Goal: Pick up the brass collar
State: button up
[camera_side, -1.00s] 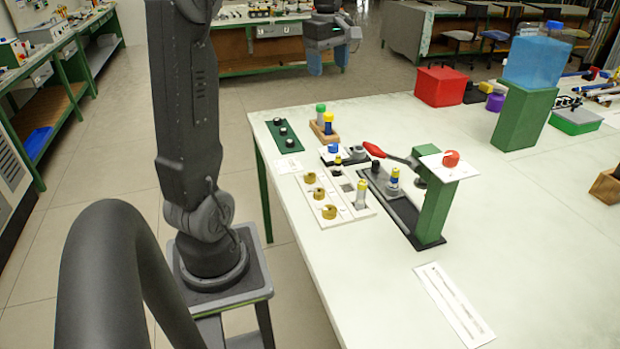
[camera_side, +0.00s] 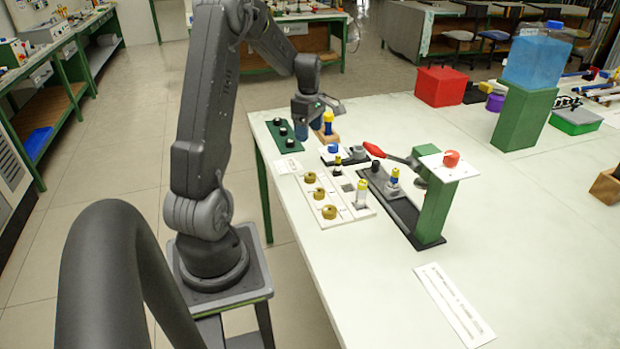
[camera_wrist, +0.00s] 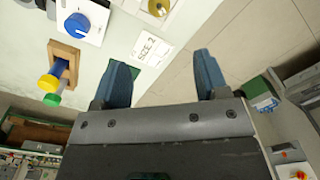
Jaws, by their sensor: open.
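Three brass collars stand in a row on a white board (camera_side: 296,180) at the table's left edge: a far one (camera_side: 310,178), a middle one (camera_side: 319,193) and a near one (camera_side: 329,212). The wrist view shows one brass collar (camera_wrist: 158,7) cut by the top edge; I cannot tell which of the three it is. My gripper (camera_side: 309,131) is at the table's far left corner, beyond the collars and apart from them. Its blue fingers (camera_wrist: 162,68) are spread with nothing between them.
A wooden block (camera_wrist: 64,55) with yellow- and green-capped pieces is near my gripper. A dark green tray (camera_side: 286,138) with black pieces lies beside it. A red-handled press with a green post (camera_side: 434,208) stands right of the collars. The front table is mostly clear.

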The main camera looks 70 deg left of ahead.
aim_at(309, 175)
notch_tip(309, 175, down, 15)
jog(key=shift+a+f, duration=0.1)
dwell(0.6)
jog(key=shift+c, duration=0.3)
jog(key=c, duration=0.9)
